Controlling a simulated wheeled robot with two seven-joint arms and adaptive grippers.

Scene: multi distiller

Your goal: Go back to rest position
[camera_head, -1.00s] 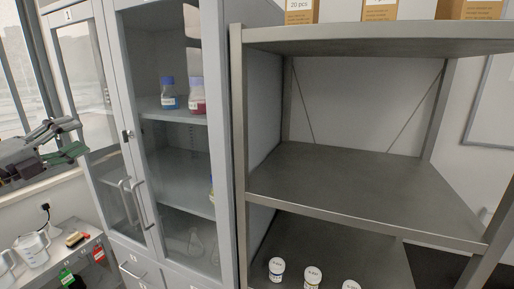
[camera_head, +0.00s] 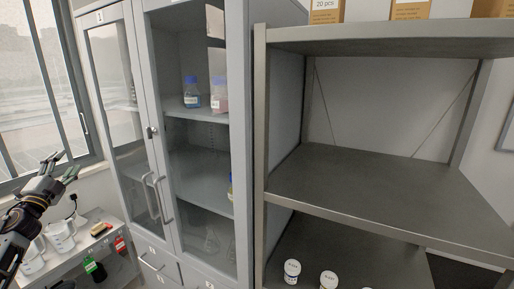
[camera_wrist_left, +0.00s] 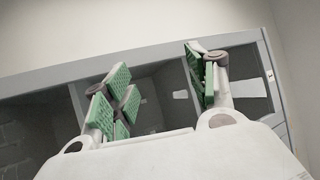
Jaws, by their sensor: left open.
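My left gripper (camera_head: 62,165) is at the left edge of the head view, raised in front of the window and above the low side table. Its fingers point up and are spread apart with nothing between them. In the left wrist view the open gripper (camera_wrist_left: 165,88) shows its green finger pads, with a grey framed structure behind them. My right gripper is not in view.
A grey cabinet (camera_head: 198,243) with glass doors holds bottles. A metal shelf rack (camera_head: 385,195) stands to its right, with boxes on top and white-lidded containers (camera_head: 292,268) low down. The low table (camera_head: 62,262) carries white jugs (camera_head: 60,238).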

